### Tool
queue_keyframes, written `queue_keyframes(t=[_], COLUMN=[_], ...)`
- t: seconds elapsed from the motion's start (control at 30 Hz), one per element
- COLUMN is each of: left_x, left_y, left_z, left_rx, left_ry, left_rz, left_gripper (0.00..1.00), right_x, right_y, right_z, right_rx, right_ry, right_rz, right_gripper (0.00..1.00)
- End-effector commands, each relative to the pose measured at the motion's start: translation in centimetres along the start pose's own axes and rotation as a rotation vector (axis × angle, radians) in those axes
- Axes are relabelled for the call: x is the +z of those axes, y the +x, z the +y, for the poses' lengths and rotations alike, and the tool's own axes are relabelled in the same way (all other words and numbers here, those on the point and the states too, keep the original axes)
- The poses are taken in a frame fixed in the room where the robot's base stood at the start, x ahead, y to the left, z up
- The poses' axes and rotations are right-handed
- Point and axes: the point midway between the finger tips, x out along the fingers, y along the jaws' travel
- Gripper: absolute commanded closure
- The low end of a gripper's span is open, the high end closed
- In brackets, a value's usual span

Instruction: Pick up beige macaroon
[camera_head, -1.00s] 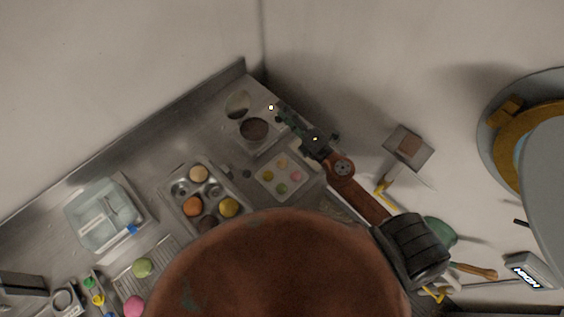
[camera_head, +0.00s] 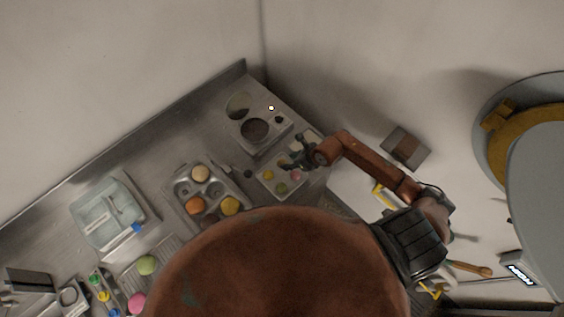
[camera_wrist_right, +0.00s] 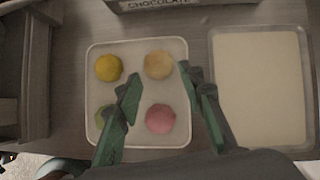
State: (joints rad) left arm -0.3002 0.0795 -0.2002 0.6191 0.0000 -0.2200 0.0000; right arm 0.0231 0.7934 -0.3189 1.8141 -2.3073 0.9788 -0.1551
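The beige macaroon (camera_wrist_right: 158,65) sits at the upper right of a square white tray (camera_wrist_right: 140,92) in the right wrist view. A yellow (camera_wrist_right: 108,67), a green (camera_wrist_right: 103,117) and a pink macaroon (camera_wrist_right: 160,119) share the tray. My right gripper (camera_wrist_right: 158,78) is open and empty, its fingertips spread to either side of the beige macaroon, seen from above. In the head view the right gripper (camera_head: 293,161) hangs over the tray's far edge and hides the beige macaroon. The remaining height is hard to tell. My left gripper is not in view.
A pale rectangular tray (camera_wrist_right: 260,88) lies right of the macaroon tray. A box labelled chocolate (camera_wrist_right: 180,3) stands behind it. In the head view, a muffin tin (camera_head: 179,192) with round items is to the left, and a metal appliance (camera_head: 279,135) behind.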

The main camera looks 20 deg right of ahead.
Motion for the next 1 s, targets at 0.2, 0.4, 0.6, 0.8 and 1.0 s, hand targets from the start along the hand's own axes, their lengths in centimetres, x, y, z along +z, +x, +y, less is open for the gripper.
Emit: queue_keyframes(t=[0.2,0.4,0.6,0.8,1.0], left_x=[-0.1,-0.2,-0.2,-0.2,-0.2], left_y=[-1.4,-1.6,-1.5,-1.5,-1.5], left_z=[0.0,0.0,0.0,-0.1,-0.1], left_rx=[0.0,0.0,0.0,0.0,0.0], left_ry=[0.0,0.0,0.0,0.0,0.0], left_rz=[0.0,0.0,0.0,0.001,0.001], left_gripper=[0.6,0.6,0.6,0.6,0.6], right_x=[0.4,0.3,0.3,0.3,0.3], right_y=[3.0,4.2,4.3,4.2,4.2], right_z=[0.2,0.2,0.2,0.2,0.2], right_rx=[0.002,0.001,0.001,0.002,0.002], right_ry=[0.003,-0.001,-0.001,0.0,0.0], right_rz=[-0.001,-0.003,-0.002,-0.002,-0.003], right_gripper=[0.64,0.64,0.66,0.8,0.8])
